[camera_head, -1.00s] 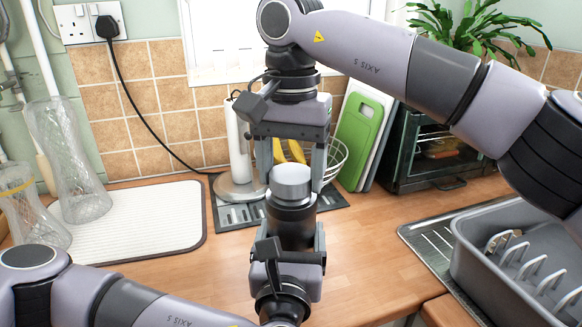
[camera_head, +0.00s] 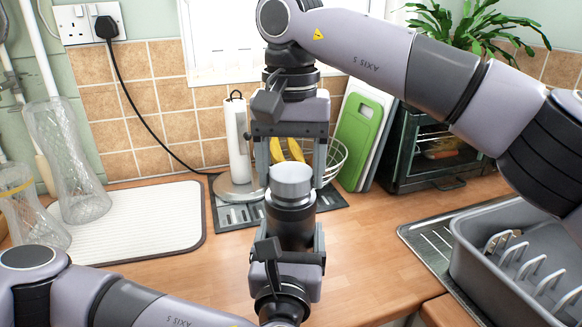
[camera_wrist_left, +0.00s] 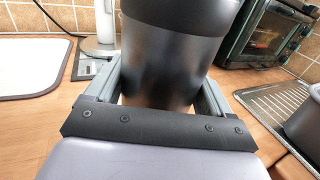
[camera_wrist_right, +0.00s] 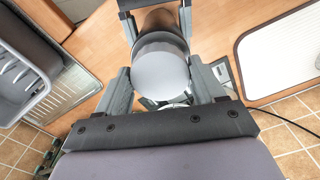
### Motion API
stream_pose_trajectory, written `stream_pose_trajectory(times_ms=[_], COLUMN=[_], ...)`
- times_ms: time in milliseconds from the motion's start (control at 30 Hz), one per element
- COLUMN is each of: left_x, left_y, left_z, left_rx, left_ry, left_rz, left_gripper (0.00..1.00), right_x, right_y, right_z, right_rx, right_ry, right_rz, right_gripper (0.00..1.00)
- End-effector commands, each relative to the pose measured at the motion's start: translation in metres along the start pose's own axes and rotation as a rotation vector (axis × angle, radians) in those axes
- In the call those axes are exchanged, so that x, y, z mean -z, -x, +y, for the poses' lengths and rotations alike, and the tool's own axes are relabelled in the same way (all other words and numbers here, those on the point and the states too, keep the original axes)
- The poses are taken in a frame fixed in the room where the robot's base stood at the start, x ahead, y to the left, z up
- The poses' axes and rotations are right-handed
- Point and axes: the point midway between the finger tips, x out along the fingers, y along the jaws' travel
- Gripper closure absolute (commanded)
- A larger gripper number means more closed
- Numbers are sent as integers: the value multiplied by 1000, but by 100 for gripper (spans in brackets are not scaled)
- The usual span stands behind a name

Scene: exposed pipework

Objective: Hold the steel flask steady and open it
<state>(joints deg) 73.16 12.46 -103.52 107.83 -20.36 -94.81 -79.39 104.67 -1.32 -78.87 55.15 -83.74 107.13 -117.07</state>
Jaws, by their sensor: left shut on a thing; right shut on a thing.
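The steel flask stands upright at the middle of the head view, with a dark body (camera_head: 291,222) and a silver lid (camera_head: 291,182) on top. My left gripper (camera_head: 291,240) is shut around the dark body from the near side; its fingers flank the body in the left wrist view (camera_wrist_left: 165,65). My right gripper (camera_head: 291,176) points down from above, its fingers on either side of the lid, shut on it. The right wrist view shows the round lid top (camera_wrist_right: 160,70) between these fingers. The head view does not show whether the lid has lifted at all.
A white drying mat (camera_head: 150,225) and glass vases (camera_head: 68,160) are at left. Behind are a paper-towel stand (camera_head: 238,150), a wire basket with bananas (camera_head: 330,160), chopping boards (camera_head: 360,130) and an oven (camera_head: 430,150). A grey dish rack (camera_head: 475,265) is at right.

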Motion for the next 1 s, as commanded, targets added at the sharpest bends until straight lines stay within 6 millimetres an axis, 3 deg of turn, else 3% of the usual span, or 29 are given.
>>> stream_pose_trajectory(times_ms=[500, 867, 1000], left_x=[0, 0, 0], left_y=[0, 0, 0], left_z=[0, 0, 0], left_rx=[0, 0, 0], left_ry=[-1, -1, -1], left_rz=[1, 1, 1], left_gripper=[100, 100, 100], right_x=[0, 0, 0], right_y=[18, 20, 33], right_z=[0, 0, -1], right_rx=[0, 0, 2], right_ry=[-1, 0, -1], right_rz=[1, 0, 3], right_gripper=[68, 68, 68])
